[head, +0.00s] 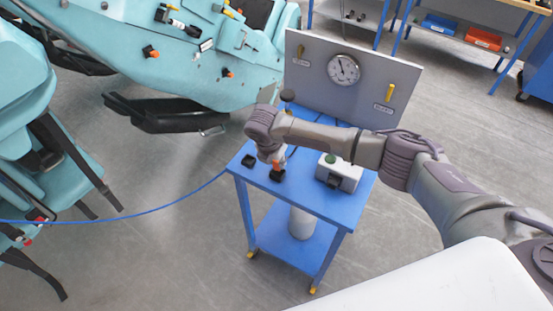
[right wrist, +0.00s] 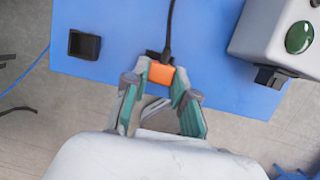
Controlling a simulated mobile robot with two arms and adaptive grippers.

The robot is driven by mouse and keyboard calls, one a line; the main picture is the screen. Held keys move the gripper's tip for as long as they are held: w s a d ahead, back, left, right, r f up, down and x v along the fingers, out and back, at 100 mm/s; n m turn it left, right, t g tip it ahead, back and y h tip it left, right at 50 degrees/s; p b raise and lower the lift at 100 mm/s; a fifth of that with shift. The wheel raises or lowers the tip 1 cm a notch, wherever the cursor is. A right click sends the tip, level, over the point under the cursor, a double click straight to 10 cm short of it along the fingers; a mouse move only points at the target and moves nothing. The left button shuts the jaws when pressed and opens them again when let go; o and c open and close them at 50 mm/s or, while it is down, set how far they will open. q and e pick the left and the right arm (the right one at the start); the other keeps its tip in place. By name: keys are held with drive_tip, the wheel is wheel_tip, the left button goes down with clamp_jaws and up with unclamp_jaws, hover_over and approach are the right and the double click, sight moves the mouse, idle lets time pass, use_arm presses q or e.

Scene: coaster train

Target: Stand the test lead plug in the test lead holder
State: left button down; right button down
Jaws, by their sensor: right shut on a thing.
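The test lead plug is orange with a black cable leaving it, in the right wrist view (right wrist: 161,73); its orange top also shows in the head view (head: 277,164). My right gripper (right wrist: 162,76) is shut on the plug, a fingertip on each side; in the head view it reaches down over the blue cart (head: 276,160). A black block (head: 277,175) shows right at the plug; I cannot tell whether the plug stands in it. A square, open black holder (right wrist: 84,45) sits to the left, apart from the plug; it also shows in the head view (head: 249,161). My left gripper is out of view.
The blue cart top (head: 305,197) carries a grey box with a green button (head: 340,172) on the right. A grey panel with a gauge (head: 343,69) stands at the cart's back. A blue hose (head: 160,212) runs left. Teal train seats (head: 25,100) stand left.

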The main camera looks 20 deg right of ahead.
sight(276, 165)
drive_tip(key=shift+f+b, duration=0.75)
drive_tip(key=shift+f, duration=0.85)
idle(0.3)
drive_tip(key=c, duration=0.9)
unclamp_jaws()
drive_tip(key=shift+o, duration=0.2)
drive_tip(key=v, duration=1.2)
